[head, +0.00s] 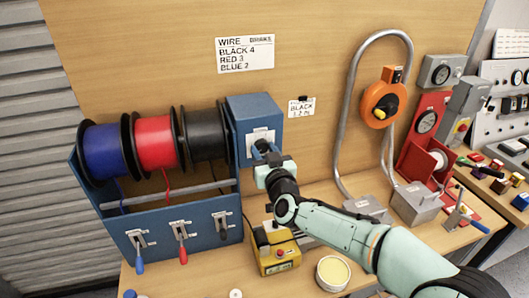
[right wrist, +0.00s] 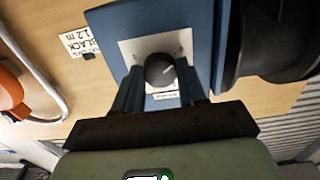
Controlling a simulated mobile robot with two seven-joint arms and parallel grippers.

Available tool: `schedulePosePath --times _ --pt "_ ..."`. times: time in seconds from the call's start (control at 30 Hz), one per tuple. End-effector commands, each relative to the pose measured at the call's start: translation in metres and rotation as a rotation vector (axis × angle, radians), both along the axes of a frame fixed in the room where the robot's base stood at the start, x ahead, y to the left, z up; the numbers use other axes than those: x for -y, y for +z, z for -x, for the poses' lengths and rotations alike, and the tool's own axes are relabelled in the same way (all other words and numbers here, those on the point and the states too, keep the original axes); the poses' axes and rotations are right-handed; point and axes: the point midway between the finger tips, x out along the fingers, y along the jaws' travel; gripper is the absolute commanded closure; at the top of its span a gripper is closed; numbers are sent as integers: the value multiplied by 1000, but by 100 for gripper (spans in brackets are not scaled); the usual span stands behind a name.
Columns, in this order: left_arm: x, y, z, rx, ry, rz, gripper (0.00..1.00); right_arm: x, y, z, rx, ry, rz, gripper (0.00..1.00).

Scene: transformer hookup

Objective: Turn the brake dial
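The brake dial (right wrist: 159,70) is a dark round knob with a pale mark, on a white plate on the blue box (head: 252,112) at the right end of the wire rack. My right gripper (head: 259,150) is in front of that plate and covers most of the dial in the head view. In the right wrist view its two blue fingers (right wrist: 160,76) stand apart, one on each side of the dial. Slim gaps show between fingers and dial, so it looks open and not closed on it. My left gripper is not in view.
Blue, red and black wire spools (head: 155,141) sit left of the box, above several levers (head: 181,241). An orange unit (head: 381,104) hangs by a grey pipe to the right.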

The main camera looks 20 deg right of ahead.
Motion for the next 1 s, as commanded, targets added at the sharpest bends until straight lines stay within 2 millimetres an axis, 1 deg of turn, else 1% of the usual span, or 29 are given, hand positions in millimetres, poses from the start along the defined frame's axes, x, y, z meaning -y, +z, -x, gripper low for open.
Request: schedulePosePath --times 0.03,0.07,0.27,0.47,0.67,1.0 --pt "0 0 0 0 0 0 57 0 0 0 0 0 0 86" --pt "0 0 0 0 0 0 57 0 0 0 0 0 0 90" --pt "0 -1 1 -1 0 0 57 0 0 0 0 0 -7 90" --pt "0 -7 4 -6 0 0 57 0 -1 0 -2 -2 -64 90" --pt "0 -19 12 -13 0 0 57 0 -2 1 -7 -1 -194 90" --pt "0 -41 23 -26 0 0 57 -1 -3 1 -19 -1 -510 90"
